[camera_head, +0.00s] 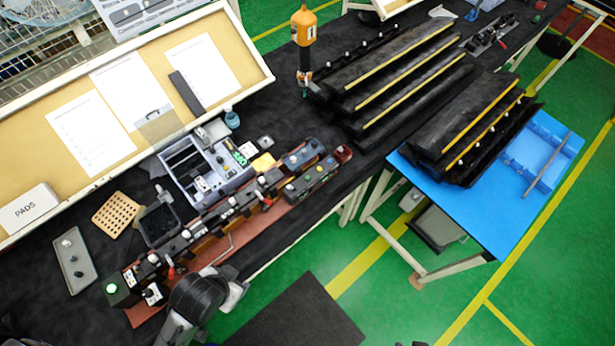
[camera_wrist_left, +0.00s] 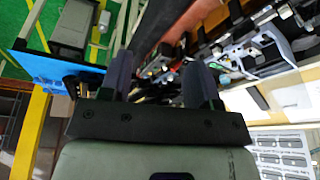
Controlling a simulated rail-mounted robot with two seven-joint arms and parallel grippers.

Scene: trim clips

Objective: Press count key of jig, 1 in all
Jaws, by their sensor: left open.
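The jig (camera_head: 225,243) is a long reddish-brown base on the dark bench, lined with black clamps and small white knobs. A black box with a green button (camera_head: 112,288) sits at its left end. A dark box with several coloured buttons (camera_head: 312,182) is at its right end. I cannot tell which button is the count key. My left arm reaches in at the bottom, in front of the jig; its fingers are not clear there. In the left wrist view my left gripper (camera_wrist_left: 161,82) is open and empty, with blurred jig parts (camera_wrist_left: 155,65) beyond the fingertips. My right gripper is not in view.
A grey parts tray (camera_head: 205,165) stands behind the jig. A perforated tan block (camera_head: 117,214) and a grey panel with knobs (camera_head: 73,260) lie to the left. An orange-topped tool (camera_head: 304,28) and black racks with yellow strips (camera_head: 400,85) stand farther right. A blue table (camera_head: 500,225) is beyond.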

